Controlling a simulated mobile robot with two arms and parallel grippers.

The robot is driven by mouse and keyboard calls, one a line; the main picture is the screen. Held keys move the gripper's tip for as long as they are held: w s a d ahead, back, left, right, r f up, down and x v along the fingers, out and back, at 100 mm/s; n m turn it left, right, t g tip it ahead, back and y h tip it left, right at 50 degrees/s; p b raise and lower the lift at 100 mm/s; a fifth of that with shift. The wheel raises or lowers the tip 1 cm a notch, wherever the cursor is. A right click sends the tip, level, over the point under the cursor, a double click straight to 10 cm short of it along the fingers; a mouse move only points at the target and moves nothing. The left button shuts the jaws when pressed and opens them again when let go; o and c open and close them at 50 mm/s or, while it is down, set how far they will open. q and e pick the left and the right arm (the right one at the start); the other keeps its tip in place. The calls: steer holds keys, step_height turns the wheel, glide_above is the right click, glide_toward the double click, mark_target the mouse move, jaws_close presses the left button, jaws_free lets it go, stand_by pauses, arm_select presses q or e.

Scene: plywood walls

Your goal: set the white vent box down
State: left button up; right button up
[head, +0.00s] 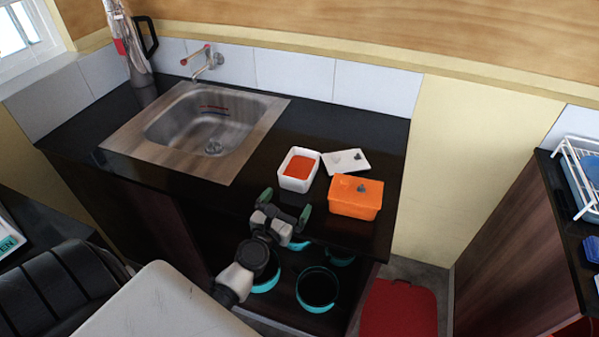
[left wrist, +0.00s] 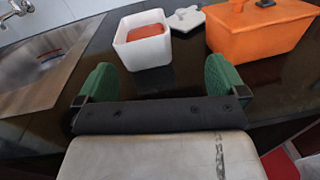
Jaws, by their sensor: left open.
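The white box (head: 293,183) stands upright on the black counter, near its front edge. It is open at the top, with orange contents inside. A white lid (head: 334,168) with a grey piece on it lies flat just behind it to the right. My left gripper (head: 285,205) is open and empty, in front of the box and apart from it. In the left wrist view the white box (left wrist: 145,53) is just beyond the green fingertips (left wrist: 160,82), with a gap of dark counter between. My right gripper is not in view.
An orange lidded box (head: 352,208) stands close to the right of the white box. A steel sink (head: 165,158) lies to the left. Teal-rimmed round things (head: 318,288) sit below the counter. Bare counter (head: 310,120) lies behind the boxes.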

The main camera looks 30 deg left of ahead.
mark_target(291, 178)
arm_select(q)
steer(key=shift+a+f+n+y, duration=0.2)
steer(key=shift+a+n+y, duration=0.45)
steer(key=shift+n, duration=0.35)
steer(key=shift+w+a+n, duration=0.2)
steer(key=shift+a+n, duration=0.1)
steer(key=shift+a, duration=0.05)
steer(key=shift+y, duration=0.25)
steer(key=x, duration=0.5)
steer(key=shift+w+f, duration=0.1)
steer(key=shift+w, duration=0.05)
steer(key=shift+w+a+p, duration=0.1)
steer(key=shift+w+p, duration=0.2)
steer(key=shift+p, duration=0.05)
steer(key=x, duration=0.4)
steer(key=shift+w+a, duration=0.15)
steer(key=shift+w, duration=0.2)
steer(key=shift+s+r, duration=0.1)
steer(key=shift+r, duration=0.1)
steer(key=shift+c, duration=0.8)
steer(key=c, duration=0.7)
steer(key=shift+r, duration=0.15)
